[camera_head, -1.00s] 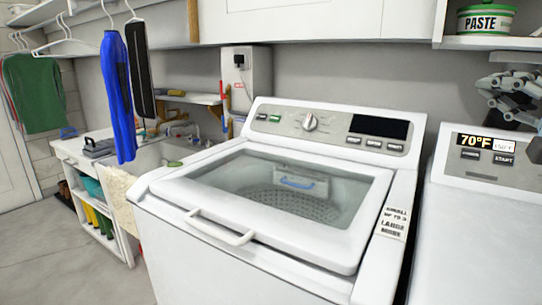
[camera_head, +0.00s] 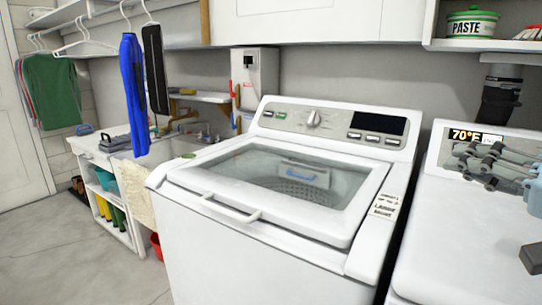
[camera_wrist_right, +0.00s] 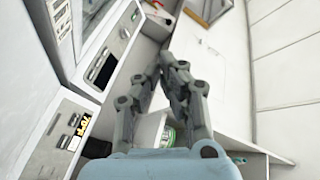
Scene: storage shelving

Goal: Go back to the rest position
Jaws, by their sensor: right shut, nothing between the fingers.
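My right gripper (camera_head: 464,160) is at the right of the head view, in front of the right-hand machine's control panel (camera_head: 507,142). Its grey jointed fingers point left and cover part of the panel. In the right wrist view the gripper (camera_wrist_right: 162,66) shows in the middle, its fingers drawn together with nothing between them.
A white washer (camera_head: 262,243) with a closed glass lid stands in the middle, close beside the right-hand machine (camera_head: 455,240). A shelf above holds a paste tub (camera_head: 480,24). Blue clothing (camera_head: 134,95) hangs at left. Open floor (camera_head: 60,250) lies at lower left.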

